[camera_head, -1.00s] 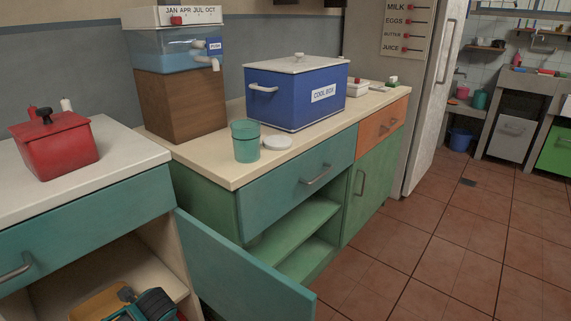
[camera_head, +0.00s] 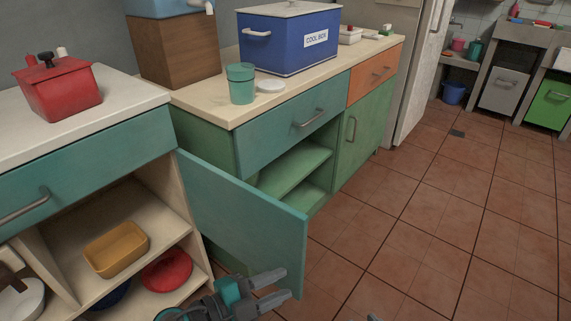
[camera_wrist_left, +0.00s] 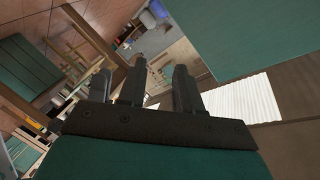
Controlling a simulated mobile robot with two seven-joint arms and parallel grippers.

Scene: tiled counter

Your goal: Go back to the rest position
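My left gripper (camera_head: 279,288) is low at the bottom of the head view, in front of the lower part of the open teal cabinet door (camera_head: 245,210). Its two fingers are apart with nothing between them. The left wrist view also shows the spread, empty fingers (camera_wrist_left: 158,82). My right gripper cannot be made out; only a tiny grey-teal bit shows at the bottom edge of the head view.
The left cabinet's open shelves hold a yellow dish (camera_head: 116,249) and a red bowl (camera_head: 167,270). The counter carries a red pot (camera_head: 62,92), a teal cup (camera_head: 241,85) and a blue cool box (camera_head: 290,40). The tiled floor (camera_head: 420,220) at right is clear.

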